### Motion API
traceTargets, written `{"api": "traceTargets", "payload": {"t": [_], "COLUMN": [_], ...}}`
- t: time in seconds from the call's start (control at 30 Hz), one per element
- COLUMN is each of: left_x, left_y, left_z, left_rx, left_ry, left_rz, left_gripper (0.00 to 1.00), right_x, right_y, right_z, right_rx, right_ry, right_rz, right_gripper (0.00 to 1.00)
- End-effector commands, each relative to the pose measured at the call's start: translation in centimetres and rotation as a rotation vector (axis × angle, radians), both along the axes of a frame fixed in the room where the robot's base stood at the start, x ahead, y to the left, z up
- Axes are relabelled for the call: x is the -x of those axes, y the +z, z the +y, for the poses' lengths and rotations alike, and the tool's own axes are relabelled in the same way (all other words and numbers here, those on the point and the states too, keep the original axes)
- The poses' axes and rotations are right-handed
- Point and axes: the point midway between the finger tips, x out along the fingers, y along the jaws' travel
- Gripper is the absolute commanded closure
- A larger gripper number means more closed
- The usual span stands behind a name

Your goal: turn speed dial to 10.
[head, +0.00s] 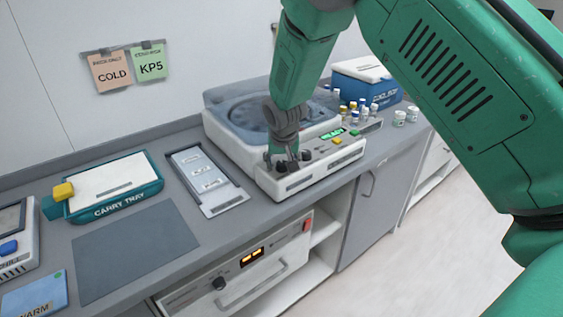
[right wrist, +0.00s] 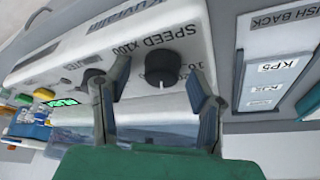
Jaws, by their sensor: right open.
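The speed dial (right wrist: 161,69) is a round black knob with a white pointer line, on the white front panel of the centrifuge (head: 318,172). It is marked "SPEED x100", with a few scale numbers partly visible beside it. In the right wrist view my right gripper (right wrist: 155,88) is open, one finger on each side of the dial, with visible gaps. I cannot tell how deep the fingertips reach. In the head view my right gripper (head: 287,155) is over the left part of the panel and largely hides the dial. My left gripper is not in view.
A second black knob (right wrist: 92,79) is close beside one finger. The panel also has a green "READY" display (head: 332,133) and coloured buttons. Small bottles (head: 357,109) and a blue cool box (head: 366,83) stand behind. A labelled rack (head: 207,178) and carry tray (head: 115,186) lie left.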

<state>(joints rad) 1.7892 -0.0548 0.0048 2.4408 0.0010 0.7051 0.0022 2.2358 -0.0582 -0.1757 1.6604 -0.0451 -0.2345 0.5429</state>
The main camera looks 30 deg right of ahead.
Motion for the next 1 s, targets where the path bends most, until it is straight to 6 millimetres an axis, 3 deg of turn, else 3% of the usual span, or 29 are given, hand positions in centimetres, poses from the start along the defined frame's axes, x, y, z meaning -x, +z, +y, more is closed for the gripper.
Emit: {"api": "traceTargets", "payload": {"t": [0.27, 0.4, 0.43, 0.77, 1.0], "left_x": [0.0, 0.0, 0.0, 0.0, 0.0], "left_y": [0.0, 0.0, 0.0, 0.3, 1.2], "left_z": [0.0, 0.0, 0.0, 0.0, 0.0], "left_rx": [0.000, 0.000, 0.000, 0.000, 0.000], "left_ry": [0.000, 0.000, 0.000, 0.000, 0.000], "left_rz": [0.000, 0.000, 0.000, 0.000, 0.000], "left_gripper": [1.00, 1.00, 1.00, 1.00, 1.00], "right_x": [-0.1, -0.1, -0.1, -0.1, -0.1], "right_y": [-0.1, -0.1, -0.1, -0.1, 0.0], "right_z": [0.0, 0.0, 0.0, 0.0, 0.0], "right_rx": [0.000, 0.000, 0.000, -0.001, -0.004], "right_ry": [0.000, 0.001, 0.001, 0.030, 0.153], "right_rz": [0.000, 0.000, 0.000, 0.001, 0.000], "right_gripper": [0.50, 0.96, 0.99, 0.99, 0.99]}}
